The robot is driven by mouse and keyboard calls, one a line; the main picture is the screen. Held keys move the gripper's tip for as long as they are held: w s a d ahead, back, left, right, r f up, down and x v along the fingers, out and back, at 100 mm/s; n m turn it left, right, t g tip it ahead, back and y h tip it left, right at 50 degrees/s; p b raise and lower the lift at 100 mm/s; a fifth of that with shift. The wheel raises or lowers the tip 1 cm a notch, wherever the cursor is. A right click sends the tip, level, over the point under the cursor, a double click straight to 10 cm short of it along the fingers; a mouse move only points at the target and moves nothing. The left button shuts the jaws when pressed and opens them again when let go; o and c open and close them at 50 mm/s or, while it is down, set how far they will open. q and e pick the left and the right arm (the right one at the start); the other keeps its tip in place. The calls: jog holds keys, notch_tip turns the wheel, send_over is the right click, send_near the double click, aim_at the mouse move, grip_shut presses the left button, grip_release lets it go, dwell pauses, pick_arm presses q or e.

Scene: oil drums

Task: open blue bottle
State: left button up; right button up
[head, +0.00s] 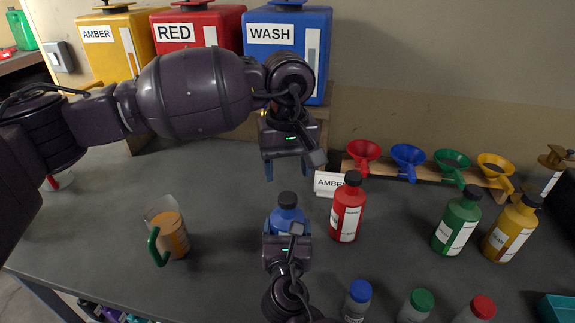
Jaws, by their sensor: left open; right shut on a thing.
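The blue bottle (287,214) stands upright on the grey table in the middle of the head view, with its black cap (287,199) on. My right gripper (287,232) comes from the near side and is shut on the bottle's body, hiding its lower front. My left gripper (289,170) is open and empty, pointing down beyond and above the cap, its fingers apart and not touching it.
A red bottle (347,208) stands close on the right. A measuring jug (170,234) with amber liquid stands on the left. Green (457,222) and amber (511,229) bottles stand farther right. Coloured funnels sit in a wooden rack (410,175); the wash drum (287,60) is behind.

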aim_at(288, 197)
pick_arm(q)
jog(key=shift+f, duration=4)
